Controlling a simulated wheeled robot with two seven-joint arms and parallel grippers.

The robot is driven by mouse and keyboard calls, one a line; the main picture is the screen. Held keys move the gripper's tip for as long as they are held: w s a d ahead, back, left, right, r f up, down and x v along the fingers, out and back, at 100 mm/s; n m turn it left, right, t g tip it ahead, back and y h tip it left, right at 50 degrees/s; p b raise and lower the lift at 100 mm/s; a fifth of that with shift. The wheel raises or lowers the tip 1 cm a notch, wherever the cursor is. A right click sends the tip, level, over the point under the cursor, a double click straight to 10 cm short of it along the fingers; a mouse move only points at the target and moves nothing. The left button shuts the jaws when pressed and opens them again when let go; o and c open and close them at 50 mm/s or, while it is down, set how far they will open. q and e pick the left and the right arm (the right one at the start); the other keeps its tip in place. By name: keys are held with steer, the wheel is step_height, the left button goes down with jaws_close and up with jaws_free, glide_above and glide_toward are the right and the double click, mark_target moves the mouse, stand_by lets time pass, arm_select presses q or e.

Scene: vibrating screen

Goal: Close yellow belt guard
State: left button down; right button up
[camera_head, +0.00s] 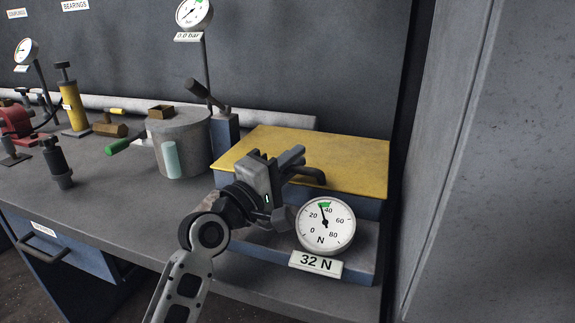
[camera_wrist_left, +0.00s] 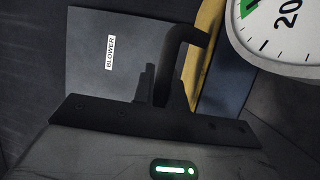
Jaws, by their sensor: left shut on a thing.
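The yellow belt guard (camera_head: 318,155) is a flat yellow lid lying on a blue box (camera_head: 345,203) at the right end of the bench. Its yellow edge also shows in the left wrist view (camera_wrist_left: 211,45). A dark bent handle (camera_head: 312,173) sticks out at its front; in the left wrist view the handle (camera_wrist_left: 175,50) runs down between my fingers. My left gripper (camera_head: 292,160) is at the front of the guard, shut on this handle. The gripper also shows in the left wrist view (camera_wrist_left: 162,88). My right gripper is in neither view.
A round force gauge (camera_head: 325,226) with a "32 N" label (camera_head: 316,263) stands close in front of the guard. A grey pot (camera_head: 181,145), a lever on a blue post (camera_head: 226,130) and a yellow cylinder (camera_head: 74,106) stand to the left. A grey wall (camera_head: 490,160) is at right.

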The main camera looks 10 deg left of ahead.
arm_select(q)
steer(key=shift+f, duration=0.45)
steer(key=c, duration=1.7)
jaws_free()
steer(key=shift+r, duration=0.1)
steer(key=shift+s+a, duration=0.1)
steer(key=shift+s, duration=0.05)
steer(key=b+v, duration=0.1)
steer(key=v, duration=1.3)
steer(key=shift+s+a+b, duration=0.15)
steer(key=shift+b, duration=0.2)
steer(key=shift+s+a, duration=0.4)
steer(key=shift+s, duration=0.2)
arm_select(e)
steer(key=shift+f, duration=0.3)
